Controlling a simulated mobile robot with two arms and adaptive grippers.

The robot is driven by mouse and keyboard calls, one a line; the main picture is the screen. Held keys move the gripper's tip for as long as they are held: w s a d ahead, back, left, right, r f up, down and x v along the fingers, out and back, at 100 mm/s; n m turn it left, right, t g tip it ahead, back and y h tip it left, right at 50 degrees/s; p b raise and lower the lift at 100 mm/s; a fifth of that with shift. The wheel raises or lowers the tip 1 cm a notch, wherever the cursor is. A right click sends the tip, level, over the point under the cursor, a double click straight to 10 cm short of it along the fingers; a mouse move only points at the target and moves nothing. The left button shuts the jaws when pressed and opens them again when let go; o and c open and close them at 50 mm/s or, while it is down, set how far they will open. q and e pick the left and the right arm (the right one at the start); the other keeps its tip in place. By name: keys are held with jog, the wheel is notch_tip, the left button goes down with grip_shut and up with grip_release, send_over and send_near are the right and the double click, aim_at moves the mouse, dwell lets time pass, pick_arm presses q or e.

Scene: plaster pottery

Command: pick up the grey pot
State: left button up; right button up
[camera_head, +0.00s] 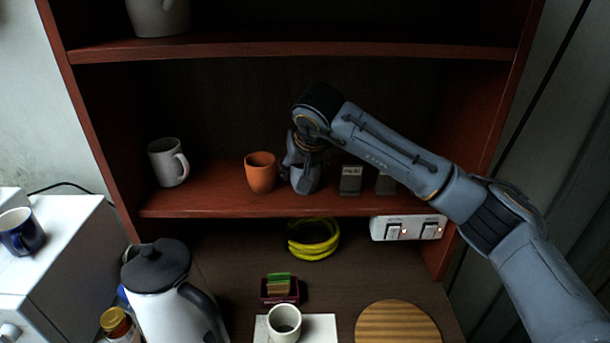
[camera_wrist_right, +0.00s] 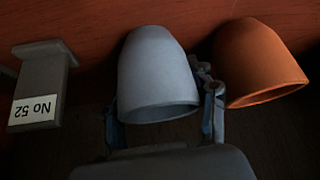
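The grey pot (camera_head: 306,180) stands on the middle shelf, just right of an orange pot (camera_head: 261,172). In the right wrist view the grey pot (camera_wrist_right: 156,75) appears upside down, between the two fingers of my right gripper (camera_wrist_right: 165,105). The fingers are spread, one on each side of the pot; a firm grip is not visible. In the head view my right gripper (camera_head: 300,150) is at the pot and partly hides it. The orange pot (camera_wrist_right: 258,65) is close beside one finger. My left gripper is not in view.
A label stand marked No 52 (camera_wrist_right: 42,85) is on the grey pot's other side. A grey mug (camera_head: 166,162) stands farther left on the shelf (camera_head: 215,203). The upper shelf (camera_head: 300,50) is above my arm. A power strip (camera_head: 408,228) hangs below the shelf at right.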

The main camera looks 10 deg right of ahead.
jog(key=c, duration=0.5)
jog(key=shift+r, duration=0.1)
